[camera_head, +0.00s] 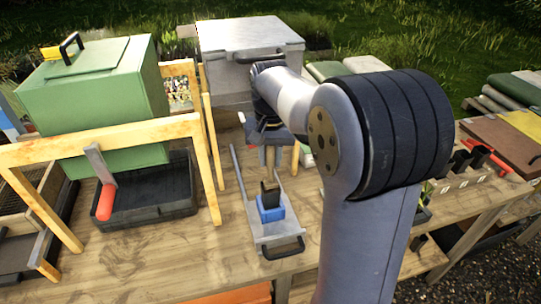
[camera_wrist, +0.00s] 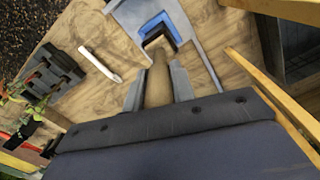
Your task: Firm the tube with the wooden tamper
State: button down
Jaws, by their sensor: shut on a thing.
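My gripper (camera_wrist: 157,88) is shut on the wooden tamper (camera_wrist: 158,78), a round pale-brown rod between its two grey fingers. In the head view my gripper (camera_head: 270,155) is above a blue holder (camera_head: 271,214) on a grey metal tray (camera_head: 264,238). A dark square tube (camera_head: 270,197) stands upright in the holder. In the wrist view the tamper's far end points at the dark tube (camera_wrist: 158,38) inside the blue holder (camera_wrist: 166,20). I cannot tell whether the tamper touches the tube or is inside it.
A green box (camera_head: 100,100) and a wooden frame (camera_head: 100,142) stand at the left, by a black tray (camera_head: 150,205) and a red-handled tool (camera_head: 105,200). A grey metal box (camera_head: 235,55) is behind. A white strip (camera_wrist: 100,64) lies on the table near a dark rack (camera_wrist: 50,75).

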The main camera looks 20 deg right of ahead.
aim_at(271, 167)
jog(key=shift+f, duration=0.15)
jog(key=shift+f+b, duration=0.45)
jog(key=shift+f, duration=0.25)
jog(key=shift+f, duration=0.8)
dwell(2.3)
jog(key=shift+r+p, duration=3.8)
jog(key=shift+r, duration=1.8)
